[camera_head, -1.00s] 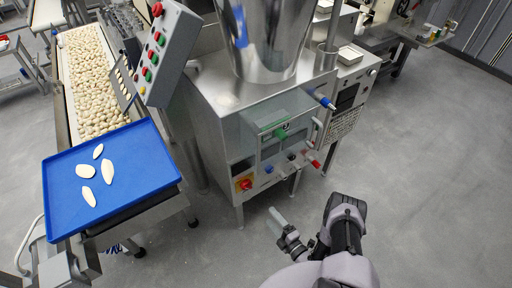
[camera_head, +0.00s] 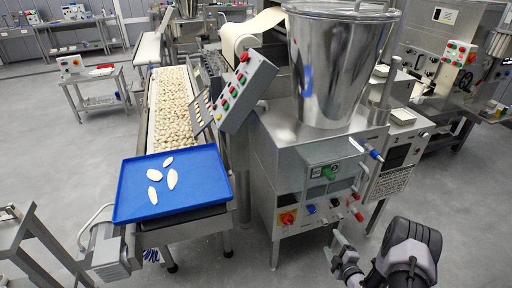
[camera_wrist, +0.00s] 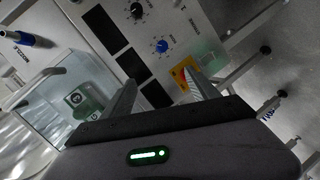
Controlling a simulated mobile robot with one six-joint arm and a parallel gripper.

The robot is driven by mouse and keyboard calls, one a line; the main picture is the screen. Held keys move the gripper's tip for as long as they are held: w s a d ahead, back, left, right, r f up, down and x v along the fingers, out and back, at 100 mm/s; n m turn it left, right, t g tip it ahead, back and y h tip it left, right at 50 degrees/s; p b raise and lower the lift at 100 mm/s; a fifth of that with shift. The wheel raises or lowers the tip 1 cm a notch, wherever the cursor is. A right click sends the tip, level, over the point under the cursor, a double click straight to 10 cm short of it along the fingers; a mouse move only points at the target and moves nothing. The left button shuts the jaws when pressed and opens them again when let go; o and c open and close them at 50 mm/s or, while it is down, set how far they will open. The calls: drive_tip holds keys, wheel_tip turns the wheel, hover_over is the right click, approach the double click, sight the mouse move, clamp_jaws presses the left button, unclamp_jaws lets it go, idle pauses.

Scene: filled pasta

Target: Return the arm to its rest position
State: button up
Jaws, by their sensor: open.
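My gripper (camera_head: 339,250) shows at the lower right of the head view, at the end of my folded arm, in front of the steel machine (camera_head: 290,165). In the wrist view my gripper (camera_wrist: 160,85) has its two fingers spread apart with nothing between them. Beyond the fingers, the wrist view shows the machine's front panel with a black knob (camera_wrist: 137,10), a blue knob (camera_wrist: 161,46) and a red-and-yellow switch (camera_wrist: 184,74). The fingers look apart from the panel.
A conveyor (camera_head: 152,120) full of filled pasta runs on the left. A blue tray (camera_head: 130,200) with several pale pieces sits at its near end. A control box (camera_head: 243,90) stands between conveyor and machine. Grey floor (camera_head: 460,215) is open at the right.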

drive_tip(key=w+d+r+m+g+h, duration=0.1)
drive_tip(key=w+d+r+m, duration=0.15)
drive_tip(key=r, duration=0.35)
drive_tip(key=w+d+r+m+h, duration=0.1)
drive_tip(key=w+r, duration=0.3)
drive_tip(key=r, duration=0.1)
wheel_tip(320, 180, up, 16)
drive_tip(key=a+m+g+h, duration=0.2)
drive_tip(key=m, duration=0.3)
drive_tip(key=s+a+r+m+g, duration=0.2)
drive_tip(key=s+a+r+m, duration=0.4)
drive_tip(key=s+r, duration=0.55)
drive_tip(key=s+a+r+m+g+y, duration=0.1)
drive_tip(key=s+a+r+m+y, duration=0.1)
drive_tip(key=s+a, duration=0.5)
drive_tip(key=s+a+r+m+g+y, duration=0.2)
drive_tip(key=s+a, duration=0.5)
drive_tip(key=s, duration=1.2)
drive_tip(key=shift+a+r+m+g+b, duration=0.3)
drive_tip(key=shift+a+r+m+b, duration=0.15)
drive_tip(key=shift+r+m, duration=0.3)
